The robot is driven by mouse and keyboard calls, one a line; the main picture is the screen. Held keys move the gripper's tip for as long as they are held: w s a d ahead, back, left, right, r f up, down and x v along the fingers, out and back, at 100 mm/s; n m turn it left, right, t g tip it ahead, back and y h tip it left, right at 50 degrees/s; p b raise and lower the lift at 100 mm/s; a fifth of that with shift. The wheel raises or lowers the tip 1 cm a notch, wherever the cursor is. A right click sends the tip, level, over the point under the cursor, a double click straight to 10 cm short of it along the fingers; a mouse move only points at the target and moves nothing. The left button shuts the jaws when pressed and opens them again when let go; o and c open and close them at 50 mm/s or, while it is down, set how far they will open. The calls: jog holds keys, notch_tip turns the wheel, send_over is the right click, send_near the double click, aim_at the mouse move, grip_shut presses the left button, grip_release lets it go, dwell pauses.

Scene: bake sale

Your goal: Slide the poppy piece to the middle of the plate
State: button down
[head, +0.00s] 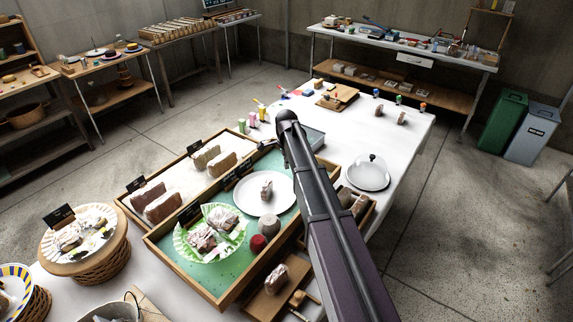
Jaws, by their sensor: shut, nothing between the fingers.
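A white round plate (246,199) lies on the green floor of a wooden-edged tray (157,242). One small pale, speckled cake piece (266,190) stands on it, close to its middle; it appears to be the poppy piece. My arm crosses the picture from the bottom right to a dark joint just beyond the plate. Its purple and black links pass along the plate's right side.
A green-rimmed plate of wrapped pieces (184,247), a red jar (257,243) and a grey-topped jar (270,226) stand near the white plate. A covered dish (368,176) stands right of my arm. The white table's right part is fairly clear.

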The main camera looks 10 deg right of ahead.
jog(key=shift+r+p, duration=0.7)
jog(key=shift+r, duration=0.35)
jog(key=s+d+n, duration=0.3)
jog(key=s+n, duration=1.4)
jog(key=s, duration=1.2)
